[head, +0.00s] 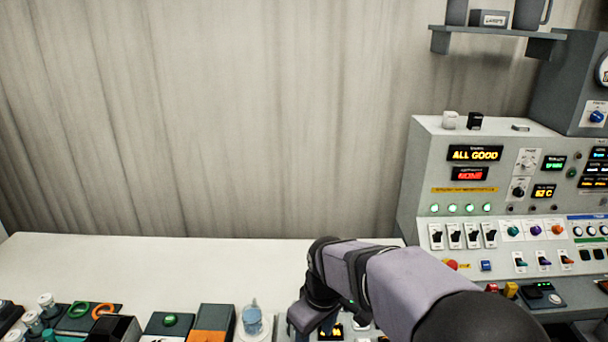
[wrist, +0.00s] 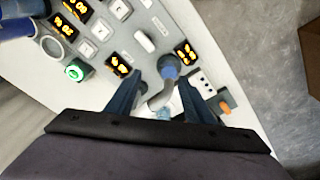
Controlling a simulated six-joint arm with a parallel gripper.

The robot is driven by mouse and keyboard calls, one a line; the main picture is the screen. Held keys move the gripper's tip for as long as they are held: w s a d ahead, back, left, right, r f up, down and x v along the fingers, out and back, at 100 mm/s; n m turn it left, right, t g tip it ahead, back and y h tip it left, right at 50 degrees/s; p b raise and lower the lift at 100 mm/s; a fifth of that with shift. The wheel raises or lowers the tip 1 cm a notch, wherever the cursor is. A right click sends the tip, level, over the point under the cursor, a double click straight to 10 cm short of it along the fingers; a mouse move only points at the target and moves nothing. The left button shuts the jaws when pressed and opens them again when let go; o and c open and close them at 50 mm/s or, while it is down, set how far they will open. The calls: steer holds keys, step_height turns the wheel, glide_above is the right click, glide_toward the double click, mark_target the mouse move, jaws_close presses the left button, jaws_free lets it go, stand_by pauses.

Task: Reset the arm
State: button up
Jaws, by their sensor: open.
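My arm (head: 405,283) reaches in from the lower right of the head view, over the white bench.
The white bench (head: 190,262) is clear toward the back. A light blue item (head: 252,318) and a green button (head: 170,320) are left of my arm. A large console (head: 425,190) stands at right, its display reading ALL GOOD. A shelf (head: 490,32) hangs above.

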steer(key=s+d+f+m+b, duration=0.1)
steer(key=s+d+f+m, duration=0.3)
steer(key=s+d, duration=0.2)
steer(key=s+d+f+m+g+b, duration=0.1)
steer(key=s+d+f+m, duration=0.3)
steer(key=s, duration=0.6)
steer(key=d+f, duration=0.1)
steer(key=d, duration=0.1)
steer(key=shift+s+d+g+h+b, duration=0.25)
steer(key=shift+d+g+h+b, duration=0.05)
steer(key=shift+d+h+b, duration=0.1)
